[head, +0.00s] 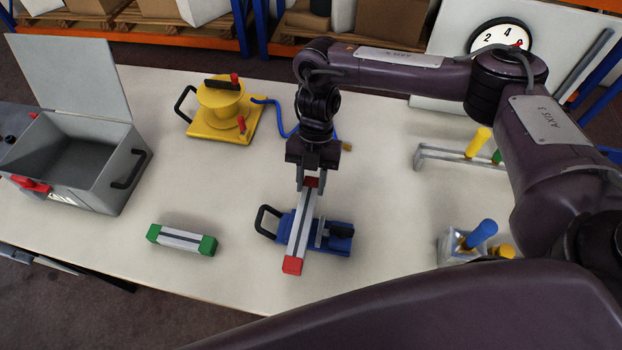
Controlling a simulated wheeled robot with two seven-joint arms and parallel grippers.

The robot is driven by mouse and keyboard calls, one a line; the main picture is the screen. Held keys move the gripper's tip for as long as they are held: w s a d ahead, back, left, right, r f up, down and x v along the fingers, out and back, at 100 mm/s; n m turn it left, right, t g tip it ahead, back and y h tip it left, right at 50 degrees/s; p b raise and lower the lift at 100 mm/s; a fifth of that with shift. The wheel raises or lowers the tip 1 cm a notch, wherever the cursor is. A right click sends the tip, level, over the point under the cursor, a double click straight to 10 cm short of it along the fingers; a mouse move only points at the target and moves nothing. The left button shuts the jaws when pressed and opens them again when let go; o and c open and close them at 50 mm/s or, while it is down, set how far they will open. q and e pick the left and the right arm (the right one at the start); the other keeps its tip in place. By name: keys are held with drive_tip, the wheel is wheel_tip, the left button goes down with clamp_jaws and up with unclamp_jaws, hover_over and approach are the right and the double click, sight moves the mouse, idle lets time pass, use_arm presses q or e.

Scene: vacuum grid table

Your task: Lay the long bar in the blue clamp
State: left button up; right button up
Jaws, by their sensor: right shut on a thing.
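The long bar (298,232) is silver with a dark stripe and red ends. It lies across the middle of the blue clamp (337,242) in the head view, with its near red end reaching past the clamp towards the table's front. I cannot tell whether it touches the clamp or is just above it. The clamp has a black loop handle on its left and a dark lever on its right. My right gripper (311,184) points down and is shut on the bar near its far red end. My left gripper is not in view.
A short bar with green ends (181,240) lies left of the clamp. A yellow vacuum base (222,110) with a blue hose stands behind. An open grey box (80,160) is at left. A metal rack (450,157) and a holder with blue and yellow handles (455,247) are at right.

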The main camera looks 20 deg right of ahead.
drive_tip(key=shift+f+b, duration=1)
drive_tip(key=shift+f, duration=0.45)
drive_tip(key=o, duration=1.2)
drive_tip(key=shift+v, duration=3.9)
